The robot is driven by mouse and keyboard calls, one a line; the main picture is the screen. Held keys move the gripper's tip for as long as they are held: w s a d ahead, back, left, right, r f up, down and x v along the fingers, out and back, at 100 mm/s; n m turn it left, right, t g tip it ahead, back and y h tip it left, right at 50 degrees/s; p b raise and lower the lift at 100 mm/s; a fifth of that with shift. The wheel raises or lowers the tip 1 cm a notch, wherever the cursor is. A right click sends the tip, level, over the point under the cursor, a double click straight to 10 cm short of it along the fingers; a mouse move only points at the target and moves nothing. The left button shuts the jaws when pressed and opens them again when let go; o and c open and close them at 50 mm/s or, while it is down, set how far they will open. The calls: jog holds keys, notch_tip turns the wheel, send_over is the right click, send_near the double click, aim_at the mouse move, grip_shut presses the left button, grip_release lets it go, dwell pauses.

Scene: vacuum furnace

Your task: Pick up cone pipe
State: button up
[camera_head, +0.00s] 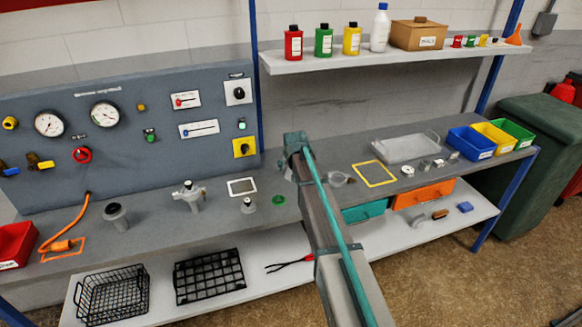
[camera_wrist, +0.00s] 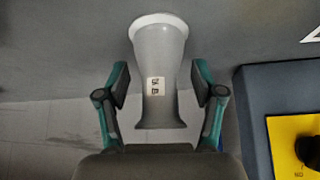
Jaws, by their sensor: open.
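The cone pipe (camera_wrist: 168,60) is a grey tapered tube with a pale rim at its wide end, a flared narrow end and a small printed label. In the wrist view it lies between the two fingers of my gripper (camera_wrist: 160,84), with gaps on both sides. My gripper is open and holds nothing. In the head view my gripper (camera_head: 296,143) is over the back of the bench, right of the control panel. My arm hides most of the spot beneath it, so I cannot make out the cone pipe clearly there.
The control panel (camera_head: 130,160) with a yellow switch plate (camera_head: 244,148) stands close left of my gripper. A green ring (camera_head: 279,200), a small metal fitting (camera_head: 248,205) and a valve fitting (camera_head: 188,196) lie on the bench. The bottle shelf (camera_head: 400,52) is above right.

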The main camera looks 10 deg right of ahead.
grip_shut()
dwell(0.4)
